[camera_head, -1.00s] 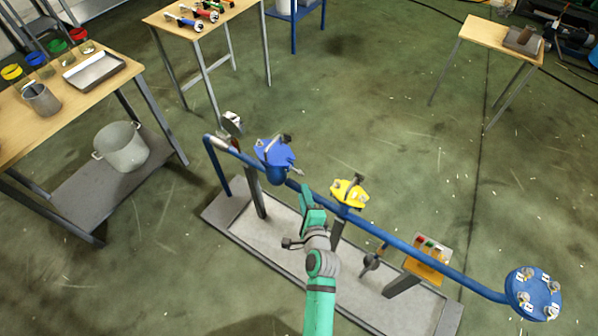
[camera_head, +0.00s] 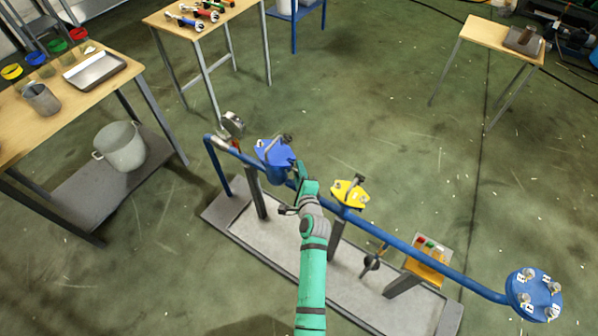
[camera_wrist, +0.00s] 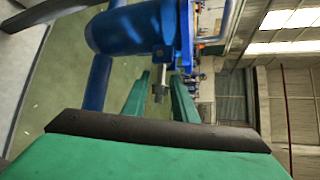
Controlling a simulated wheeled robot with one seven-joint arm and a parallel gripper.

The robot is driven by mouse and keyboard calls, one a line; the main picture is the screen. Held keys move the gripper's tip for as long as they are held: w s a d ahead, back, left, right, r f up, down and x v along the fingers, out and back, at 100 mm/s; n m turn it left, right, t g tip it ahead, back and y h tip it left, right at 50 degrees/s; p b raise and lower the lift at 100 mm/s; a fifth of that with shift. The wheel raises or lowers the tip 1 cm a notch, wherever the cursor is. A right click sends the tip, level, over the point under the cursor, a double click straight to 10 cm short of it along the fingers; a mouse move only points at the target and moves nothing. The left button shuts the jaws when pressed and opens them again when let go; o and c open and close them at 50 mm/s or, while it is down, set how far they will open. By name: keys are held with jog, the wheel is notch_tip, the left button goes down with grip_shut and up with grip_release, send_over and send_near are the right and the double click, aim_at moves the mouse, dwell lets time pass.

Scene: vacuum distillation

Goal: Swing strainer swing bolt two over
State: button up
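The blue strainer (camera_head: 275,152) sits on the blue pipe, with a metal handle on its lid. In the wrist view its blue body (camera_wrist: 140,28) fills the upper middle. A metal swing bolt (camera_wrist: 159,86) sticks out from its flange toward me. My gripper (camera_head: 300,170) is close beside the strainer's right side. In the wrist view my gripper (camera_wrist: 160,95) is open, with one green finger on each side of the bolt's end. I cannot tell whether either finger touches it. In the head view my gripper hides the bolt.
The blue pipe (camera_head: 397,244) runs across a grey tray stand (camera_head: 267,250). A yellow lidded fitting (camera_head: 349,193) is right of my gripper. A gauge (camera_head: 232,123) stands left of the strainer. An orange button box (camera_head: 428,258) and a blue flange (camera_head: 533,292) are farther right. Open floor lies behind the pipe.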

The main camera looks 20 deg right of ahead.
jog(key=shift+s+d, duration=0.1)
jog(key=shift+s, duration=0.05)
grip_shut()
jog(key=shift+r, duration=0.2)
dwell(0.6)
